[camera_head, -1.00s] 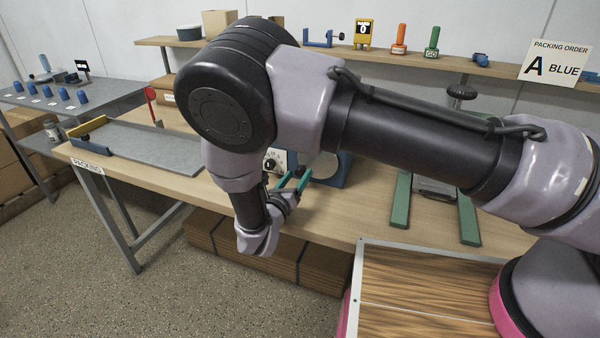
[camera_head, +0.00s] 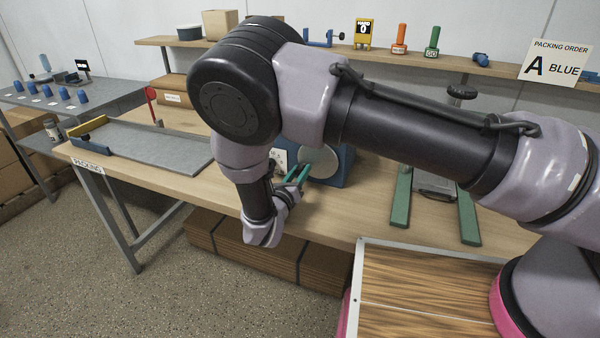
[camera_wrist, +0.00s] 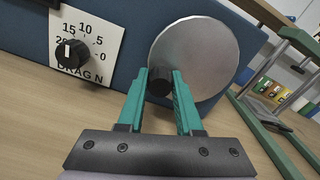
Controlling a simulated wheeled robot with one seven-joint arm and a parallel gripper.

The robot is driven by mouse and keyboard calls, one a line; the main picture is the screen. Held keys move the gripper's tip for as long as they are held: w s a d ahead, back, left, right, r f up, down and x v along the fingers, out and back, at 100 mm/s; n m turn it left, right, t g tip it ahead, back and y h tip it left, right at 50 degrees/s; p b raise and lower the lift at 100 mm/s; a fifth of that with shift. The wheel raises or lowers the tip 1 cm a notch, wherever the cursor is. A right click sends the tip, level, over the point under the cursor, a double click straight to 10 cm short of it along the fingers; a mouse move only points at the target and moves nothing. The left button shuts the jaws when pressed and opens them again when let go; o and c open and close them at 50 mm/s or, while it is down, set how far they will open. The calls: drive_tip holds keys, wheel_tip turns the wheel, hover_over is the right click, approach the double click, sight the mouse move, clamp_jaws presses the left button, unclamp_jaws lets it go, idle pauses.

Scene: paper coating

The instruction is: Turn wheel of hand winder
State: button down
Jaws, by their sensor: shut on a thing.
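The hand winder is a dark blue box (camera_head: 345,170) on the wooden bench, with a round silver wheel (camera_wrist: 195,62) on its front face. A black handle knob (camera_wrist: 160,83) sits near the lower left of the wheel. My gripper (camera_wrist: 161,82) has green fingers, one on each side of the knob, and is shut on it. In the head view my gripper (camera_head: 300,176) reaches the front of the winder, and my arm hides part of the box. A white plate with a black drag dial (camera_wrist: 70,52) is left of the wheel.
A green-legged frame (camera_head: 402,200) stands right of the winder. A grey tray (camera_head: 150,147) lies on the bench to the left. A red lollipop-shaped part (camera_head: 151,95) stands behind it. The bench front edge is just below my gripper.

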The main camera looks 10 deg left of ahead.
sight(304, 152)
drive_tip(key=m, duration=0.1)
drive_tip(key=r+m, duration=0.1)
drive_tip(key=shift+a+m, duration=0.25)
drive_tip(key=shift+m, duration=0.15)
drive_tip(key=m, duration=0.1)
drive_tip(key=r+m, duration=0.1)
drive_tip(key=m, duration=0.1)
drive_tip(key=shift+a+r+m, duration=0.1)
drive_tip(key=shift+r+m, duration=0.15)
drive_tip(key=shift+m, duration=0.05)
drive_tip(key=m, duration=0.1)
drive_tip(key=r+m, duration=0.1)
drive_tip(key=m, duration=0.1)
drive_tip(key=r+m, duration=0.1)
drive_tip(key=m, duration=0.1)
drive_tip(key=shift+d, duration=0.3)
drive_tip(key=m, duration=0.1)
drive_tip(key=r+m, duration=0.1)
drive_tip(key=m, duration=0.1)
drive_tip(key=shift+s+d, duration=0.1)
drive_tip(key=shift+d, duration=0.2)
drive_tip(key=shift+s+d+r+m, duration=0.1)
drive_tip(key=shift+d+r+m, duration=0.3)
drive_tip(key=shift+m, duration=1.15)
drive_tip(key=shift+s+d+r+m, duration=0.1)
drive_tip(key=shift+d+m, duration=0.55)
drive_tip(key=shift+m, duration=0.85)
drive_tip(key=shift+d+r+m, duration=0.2)
drive_tip(key=shift+d+m, duration=0.3)
drive_tip(key=shift+m, duration=1.05)
